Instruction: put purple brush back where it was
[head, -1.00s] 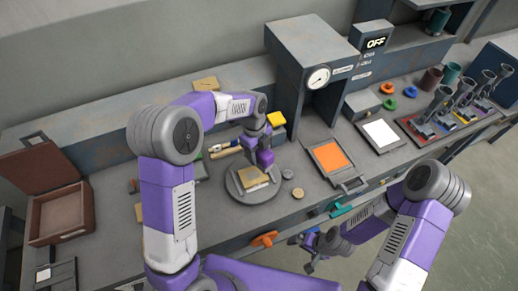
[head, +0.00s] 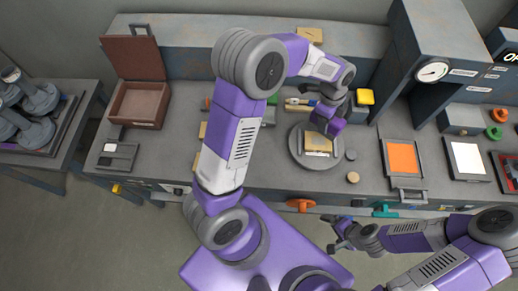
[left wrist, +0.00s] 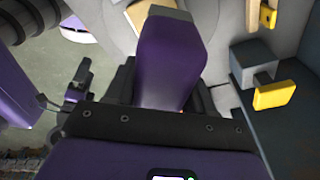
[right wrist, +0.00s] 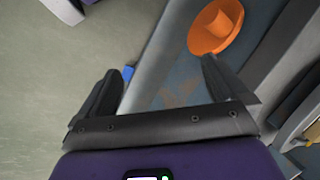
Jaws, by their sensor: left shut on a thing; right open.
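A purple block-like thing with a grey end, which looks like the purple brush (left wrist: 172,60), is between the fingers of my left gripper in the left wrist view. My left gripper (head: 326,124) is shut on it, low over a round grey turntable (head: 300,158) that bears a tan block (head: 318,142). The arm hides most of the brush in the head view, and I cannot tell whether it touches the block. My right gripper (head: 338,235) is open and empty in front of the bench edge; it also shows in the right wrist view (right wrist: 160,85).
A light-handled tool (head: 298,103) lies behind the turntable. A yellow block (head: 365,97) stands at the back. An orange plate (head: 402,157) and a gauge housing (head: 432,72) are to the right. An open brown case (head: 138,104) is at the left. An orange knob (head: 300,204) sticks out in front.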

